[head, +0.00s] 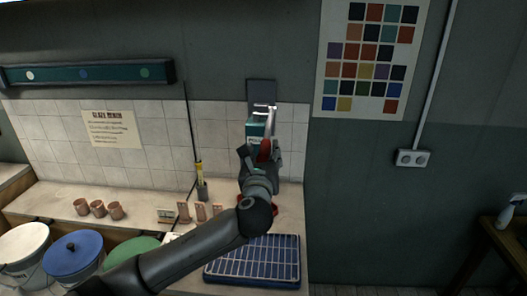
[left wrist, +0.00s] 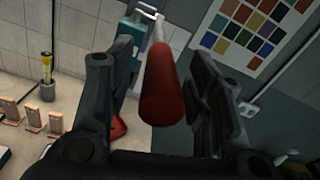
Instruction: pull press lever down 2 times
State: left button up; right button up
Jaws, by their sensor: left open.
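The press lever ends in a red handle (left wrist: 168,88) that points at the camera in the left wrist view. The handle lies between the two open fingers of my left gripper (left wrist: 158,90), with a visible gap on the right side. In the head view the red handle (head: 265,150) shows at the tips of my left gripper (head: 260,158). The teal press body (head: 256,128) stands behind, against the wall, partly hidden by my gripper. A red part of its base (left wrist: 118,127) shows low in the left wrist view. My right gripper is not in view.
A blue rack (head: 253,262) lies on the counter in front of the press. Small brown cups (head: 98,208), tiles and lidded buckets (head: 73,252) stand to the left. A dark holder (head: 202,190) with a yellow tool is left of the press.

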pick_arm(q)
jog(key=shift+w, duration=0.1)
grip_shut()
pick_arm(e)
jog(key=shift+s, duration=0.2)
pick_arm(q)
jog(key=shift+f, duration=0.1)
pick_arm(e)
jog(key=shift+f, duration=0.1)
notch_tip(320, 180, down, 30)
jog(key=b, duration=3)
pick_arm(q)
jog(key=w+f+t+b, duration=0.2)
jog(key=f+b, duration=0.3)
jog(key=f, duration=0.6)
jog(key=w+f+t+b, duration=0.3)
jog(key=f+t+b, duration=0.2)
jog(key=f, duration=0.6)
jog(key=shift+w+b, duration=0.35)
jog(key=shift+b, duration=0.45)
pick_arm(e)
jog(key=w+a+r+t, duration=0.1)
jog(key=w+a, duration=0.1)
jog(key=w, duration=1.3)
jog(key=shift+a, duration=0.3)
